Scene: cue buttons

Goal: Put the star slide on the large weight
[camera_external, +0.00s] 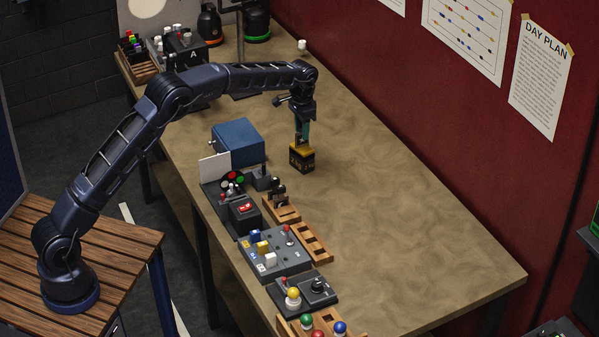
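My gripper (302,137) points straight down at the middle of the table, its tips at the top of a small dark block with a yellow upper part (302,157). The tips are too small to show whether they are open or closed on something. I cannot tell whether this block is the large weight, or whether its yellow part is a separate piece. No star mark is readable in this view, so I cannot pick out the star slide.
Button and switch boxes (275,252) line the table's near left edge beside wooden racks (313,242). A blue box (238,142) stands left of the gripper, near a white panel (214,168). Crates and dark containers fill the far end. The table's right side (420,225) is clear.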

